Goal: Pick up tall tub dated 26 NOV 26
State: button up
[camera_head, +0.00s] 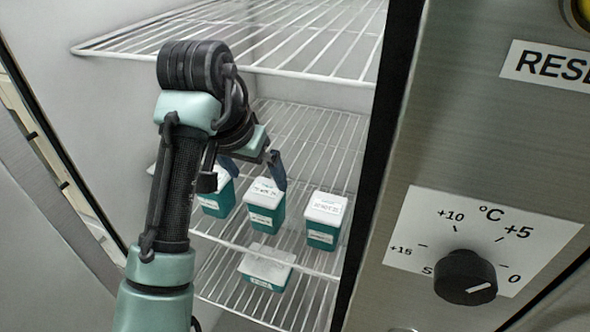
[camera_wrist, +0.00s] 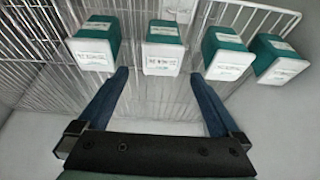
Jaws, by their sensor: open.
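Several teal tubs with white, labelled lids stand on a wire shelf. In the head view I see a left tub (camera_head: 217,200), a middle tub (camera_head: 265,207) and a right tub (camera_head: 325,222). The print is too small to read, so I cannot tell which is dated 26 NOV 26. My gripper (camera_head: 253,168) is open and empty just above the middle tub. In the wrist view, my gripper (camera_wrist: 162,85) has its blue fingers spread, with one tub (camera_wrist: 164,46) in line with the gap between them, apart from both. Other tubs (camera_wrist: 95,46) (camera_wrist: 227,54) flank it.
A further tub (camera_head: 266,268) sits on a lower wire shelf. An upper wire shelf (camera_head: 330,50) hangs above my arm. The cabinet's steel front with a temperature dial (camera_head: 466,278) stands at right. Bare shelf (camera_head: 315,130) lies behind the tubs.

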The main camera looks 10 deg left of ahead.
aim_at(267, 203)
jog(key=x, duration=0.8)
jog(key=s+x, duration=0.1)
jog(key=x, duration=0.3)
jog(key=shift+w+a+f, duration=0.1)
jog(key=shift+a+f, duration=0.15)
jog(key=shift+f, duration=0.05)
jog(key=shift+c, duration=0.2)
jog(key=c, duration=1.4)
jog(key=shift+r, duration=0.1)
grip_shut()
